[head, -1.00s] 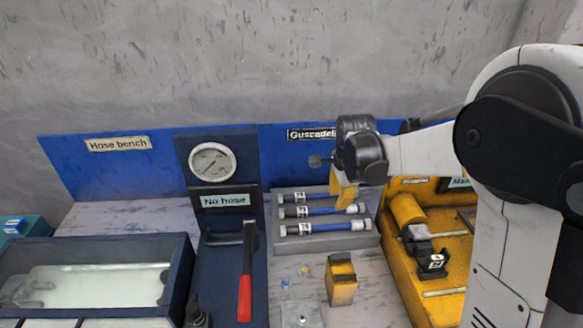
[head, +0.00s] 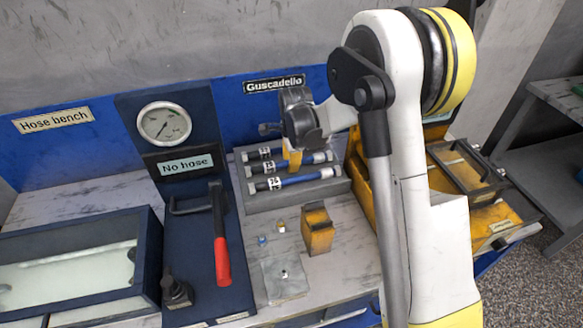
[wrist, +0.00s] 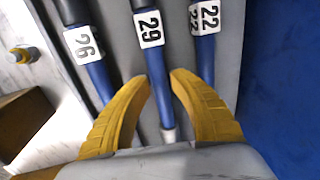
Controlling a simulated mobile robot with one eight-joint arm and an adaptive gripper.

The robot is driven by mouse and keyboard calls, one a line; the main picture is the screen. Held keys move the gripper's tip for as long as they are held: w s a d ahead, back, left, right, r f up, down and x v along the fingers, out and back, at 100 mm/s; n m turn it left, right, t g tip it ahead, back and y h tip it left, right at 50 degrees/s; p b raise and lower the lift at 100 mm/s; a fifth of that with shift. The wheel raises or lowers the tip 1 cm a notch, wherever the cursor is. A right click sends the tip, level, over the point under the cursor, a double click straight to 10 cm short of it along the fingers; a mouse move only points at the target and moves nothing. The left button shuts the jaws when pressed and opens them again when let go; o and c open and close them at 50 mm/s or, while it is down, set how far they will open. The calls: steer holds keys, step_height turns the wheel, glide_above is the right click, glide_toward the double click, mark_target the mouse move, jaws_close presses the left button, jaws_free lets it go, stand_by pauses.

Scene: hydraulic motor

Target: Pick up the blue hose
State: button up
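Three blue hoses with dark ends and white number tags lie side by side in a grey rack (head: 290,199). In the wrist view the tags read 26 on the left hose (wrist: 100,78), 29 on the middle hose (wrist: 157,75) and 22 on the right hose (wrist: 206,55). The nearest hose also shows in the head view (head: 300,179). My gripper (wrist: 163,82) has its yellow fingers apart, one on each side of the middle hose. It also shows over the rack in the head view (head: 292,165). I cannot tell whether the fingertips touch the hose.
A gauge panel with a "No hose" sign (head: 184,164) and a red-handled lever (head: 221,255) stand left of the rack. A yellow block (head: 317,230) stands in front. A dark-framed tank (head: 75,270) is at left, a yellow case (head: 500,215) at right.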

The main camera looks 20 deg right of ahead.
steer(key=shift+w+f, duration=0.1)
steer(key=shift+f, duration=0.3)
steer(key=shift+r, duration=0.1)
jaws_close()
